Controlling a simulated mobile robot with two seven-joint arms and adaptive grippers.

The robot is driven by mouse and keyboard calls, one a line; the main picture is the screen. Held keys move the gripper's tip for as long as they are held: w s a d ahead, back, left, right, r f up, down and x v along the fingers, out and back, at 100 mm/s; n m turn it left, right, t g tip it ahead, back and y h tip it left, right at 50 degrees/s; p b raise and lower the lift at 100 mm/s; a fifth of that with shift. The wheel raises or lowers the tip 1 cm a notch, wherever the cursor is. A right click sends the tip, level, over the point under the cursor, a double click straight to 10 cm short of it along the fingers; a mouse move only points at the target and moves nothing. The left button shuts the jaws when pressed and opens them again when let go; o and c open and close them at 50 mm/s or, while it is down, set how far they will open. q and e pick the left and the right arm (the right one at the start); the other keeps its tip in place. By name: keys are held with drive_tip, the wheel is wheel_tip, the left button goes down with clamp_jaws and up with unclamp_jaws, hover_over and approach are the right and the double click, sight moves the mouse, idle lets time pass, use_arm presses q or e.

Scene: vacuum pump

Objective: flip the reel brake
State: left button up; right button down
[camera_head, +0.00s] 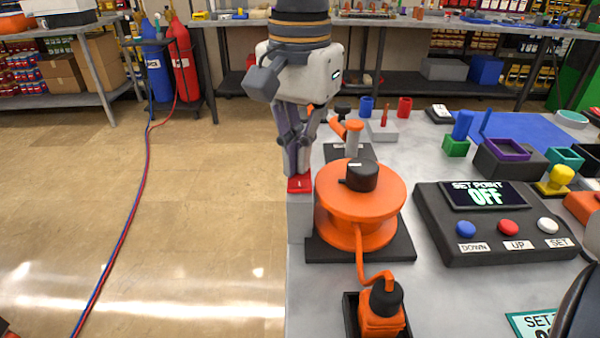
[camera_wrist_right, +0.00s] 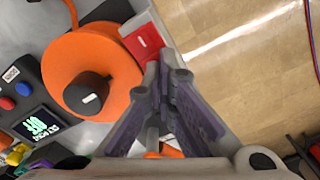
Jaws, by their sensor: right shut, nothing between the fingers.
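The reel (camera_head: 350,215) is an orange drum with a black hub on a dark base at the table's left edge. A red brake piece (camera_head: 299,185) sits on a grey block beside the reel's left side. It also shows in the right wrist view (camera_wrist_right: 143,43). My right gripper (camera_head: 296,172) points down at the red piece, fingers shut and empty. Its tips seem at or just above the piece; I cannot tell whether they touch. In the right wrist view the fingertips (camera_wrist_right: 160,68) lie just beside the red piece. My left gripper does not show.
An orange crank-shaped hose (camera_head: 362,262) runs from the reel to an orange fitting (camera_head: 382,308) in front. A control box (camera_head: 495,222) reading OFF stands right of the reel. Several coloured blocks and cups stand behind. Open floor lies left of the table.

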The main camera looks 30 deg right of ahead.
drive_tip(key=shift+r, duration=3.4)
